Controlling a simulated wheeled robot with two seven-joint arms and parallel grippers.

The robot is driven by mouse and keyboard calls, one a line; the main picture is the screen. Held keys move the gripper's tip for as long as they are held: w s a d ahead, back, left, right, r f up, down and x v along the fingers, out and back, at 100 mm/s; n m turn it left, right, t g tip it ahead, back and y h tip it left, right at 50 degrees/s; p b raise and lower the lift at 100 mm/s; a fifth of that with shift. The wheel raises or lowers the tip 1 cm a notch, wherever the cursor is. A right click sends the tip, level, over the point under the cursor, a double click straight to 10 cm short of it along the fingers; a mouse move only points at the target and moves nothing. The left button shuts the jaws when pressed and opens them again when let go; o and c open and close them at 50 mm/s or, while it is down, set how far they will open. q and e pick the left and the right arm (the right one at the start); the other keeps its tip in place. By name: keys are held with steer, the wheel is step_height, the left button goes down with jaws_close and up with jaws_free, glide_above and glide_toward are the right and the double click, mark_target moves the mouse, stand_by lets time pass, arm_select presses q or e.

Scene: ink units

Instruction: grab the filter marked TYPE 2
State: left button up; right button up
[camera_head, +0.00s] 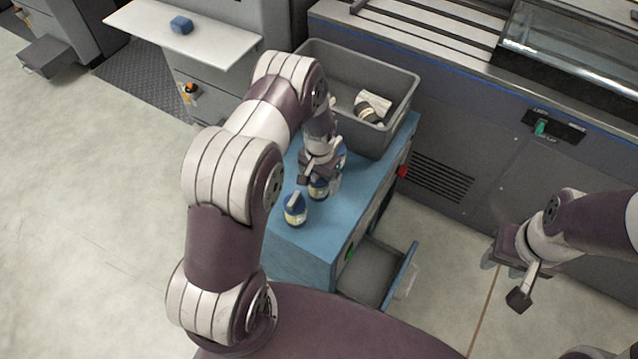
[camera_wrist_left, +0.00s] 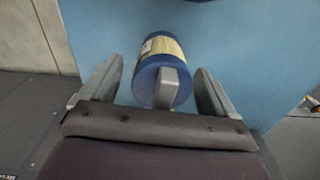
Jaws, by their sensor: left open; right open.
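Several blue filters with pale label bands stand on the blue cabinet top (camera_head: 345,205). One filter (camera_head: 295,208) stands nearest the front, clear of my gripper. A second filter (camera_head: 319,189) is partly hidden under my left gripper (camera_head: 318,172), and another blue shape shows just behind it. In the left wrist view, my left gripper (camera_wrist_left: 160,95) is open, with a blue filter (camera_wrist_left: 162,72) with a cream label between its fingers. The fingers appear apart from it. No label is readable, so I cannot tell which is TYPE 2. My right gripper (camera_head: 515,272) is open and empty, over the floor.
A grey bin (camera_head: 395,115) with a pale item and a dark round item inside stands at the back of the cabinet top. An open drawer (camera_head: 368,272) juts from the cabinet's right side. A large grey machine (camera_head: 480,145) stands behind.

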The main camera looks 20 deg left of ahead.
arm_select(q)
steer(key=shift+w+a+f, duration=0.1)
steer(key=shift+a, duration=0.05)
steer(key=c, duration=1.2)
steer(key=shift+o, duration=0.2)
